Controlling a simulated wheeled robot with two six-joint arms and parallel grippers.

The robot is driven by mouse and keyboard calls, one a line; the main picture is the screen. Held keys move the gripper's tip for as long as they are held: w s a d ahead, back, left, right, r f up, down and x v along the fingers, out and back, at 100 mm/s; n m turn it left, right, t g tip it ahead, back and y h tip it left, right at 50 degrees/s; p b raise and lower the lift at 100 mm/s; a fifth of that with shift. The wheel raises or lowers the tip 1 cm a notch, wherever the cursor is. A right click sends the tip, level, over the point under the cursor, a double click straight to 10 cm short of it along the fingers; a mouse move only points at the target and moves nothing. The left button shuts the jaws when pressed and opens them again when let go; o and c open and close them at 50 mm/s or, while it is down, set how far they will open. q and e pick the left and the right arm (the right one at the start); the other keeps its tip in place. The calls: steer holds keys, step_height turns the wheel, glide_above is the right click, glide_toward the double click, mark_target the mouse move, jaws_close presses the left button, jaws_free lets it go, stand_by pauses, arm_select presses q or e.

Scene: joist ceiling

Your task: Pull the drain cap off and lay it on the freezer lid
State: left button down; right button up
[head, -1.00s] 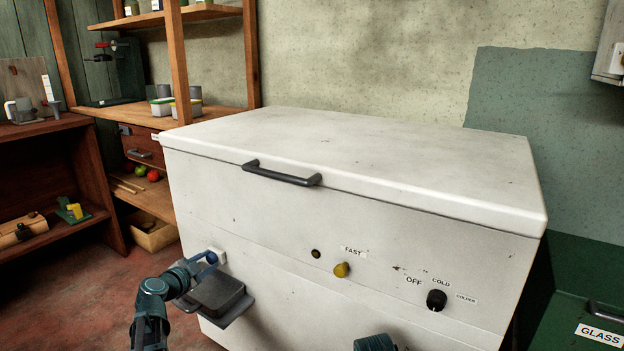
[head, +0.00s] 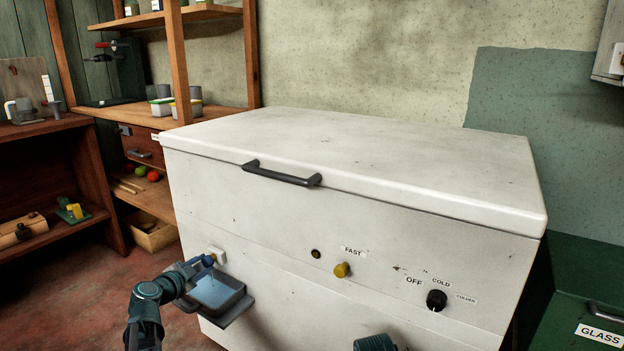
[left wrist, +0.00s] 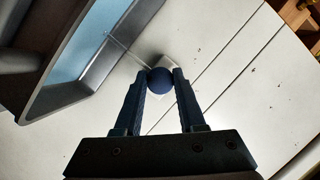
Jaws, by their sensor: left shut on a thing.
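The drain cap is a small round blue piece (left wrist: 160,80) between the fingers of my left gripper (left wrist: 161,88), which is shut on it. In the head view the cap (head: 208,260) is just left of the white drain fitting (head: 218,255), low on the freezer's front. It looks off the fitting, with only a small gap. The freezer lid (head: 350,150) is white, closed and bare on top, well above my left gripper. My right gripper is out of view; only a bit of my right arm shows at the bottom edge.
A grey tray (head: 232,310) juts out below the drain, with pale blue water (head: 216,291) in it. A dark handle (head: 282,174) sticks out at the lid's front edge. A yellow knob (head: 341,270) and a black dial (head: 436,300) stick out to the right.

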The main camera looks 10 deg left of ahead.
arm_select(q)
steer(key=s, duration=0.1)
steer(key=s+a, duration=0.1)
steer(key=s, duration=0.1)
steer(key=s+a, duration=0.1)
steer(key=shift+s, duration=0.25)
steer(key=shift+r, duration=0.1)
step_height(320, 180, up, 33)
steer(key=p, duration=3.3)
steer(key=shift+r, duration=0.15)
step_height(320, 180, up, 35)
steer(key=p, duration=3.5)
